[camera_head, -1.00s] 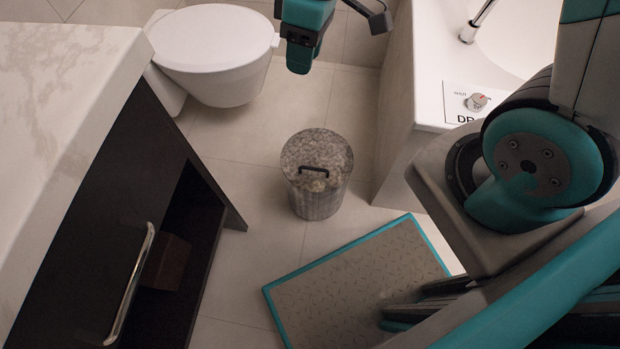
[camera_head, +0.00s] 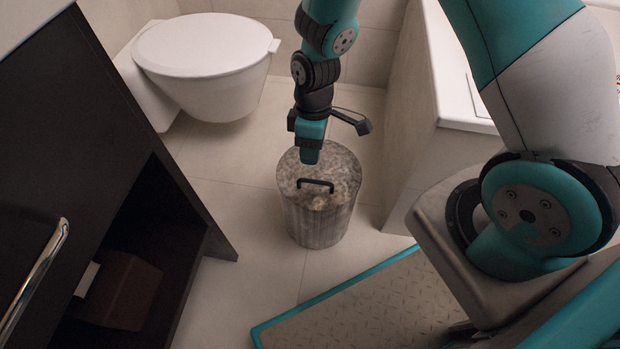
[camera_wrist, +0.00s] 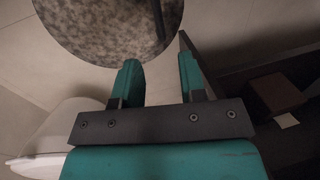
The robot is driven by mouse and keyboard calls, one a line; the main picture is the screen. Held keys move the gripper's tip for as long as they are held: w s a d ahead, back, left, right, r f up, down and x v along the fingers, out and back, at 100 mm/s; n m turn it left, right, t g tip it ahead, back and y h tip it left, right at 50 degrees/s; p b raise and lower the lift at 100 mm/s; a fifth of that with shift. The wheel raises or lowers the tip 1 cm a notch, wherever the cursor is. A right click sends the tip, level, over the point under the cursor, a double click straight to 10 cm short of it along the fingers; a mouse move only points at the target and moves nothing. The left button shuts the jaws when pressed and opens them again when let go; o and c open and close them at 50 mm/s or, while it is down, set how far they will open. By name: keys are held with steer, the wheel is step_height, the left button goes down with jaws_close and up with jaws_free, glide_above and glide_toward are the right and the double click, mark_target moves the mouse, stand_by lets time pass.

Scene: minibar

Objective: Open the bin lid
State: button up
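The bin (camera_head: 318,220) is a mottled grey cylinder standing on the tiled floor. Its round lid (camera_head: 340,172) is on, with a dark bar handle (camera_head: 315,184) on top. My gripper (camera_head: 308,158) points down in the head view, at or above the far part of the lid, behind the handle. In the wrist view my gripper (camera_wrist: 162,80) has its two teal fingers apart with nothing between them. The lid (camera_wrist: 105,25) lies beyond the fingertips there, and part of the handle (camera_wrist: 158,18) shows at the top edge. I cannot tell whether the fingers touch the lid.
A white toilet (camera_head: 205,60) stands behind left. A dark cabinet (camera_head: 90,130) with an open shelf and a metal handle is at left. Tiled floor around the bin is clear.

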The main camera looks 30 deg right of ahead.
steer(key=b, duration=0.3)
glide_above(310, 174)
steer(key=s+a, duration=0.2)
steer(key=s, duration=0.2)
steer(key=f, duration=0.7)
steer(key=shift+w+d+f, duration=0.1)
steer(key=shift+w+f, duration=0.15)
steer(key=shift+f, duration=0.1)
jaws_close()
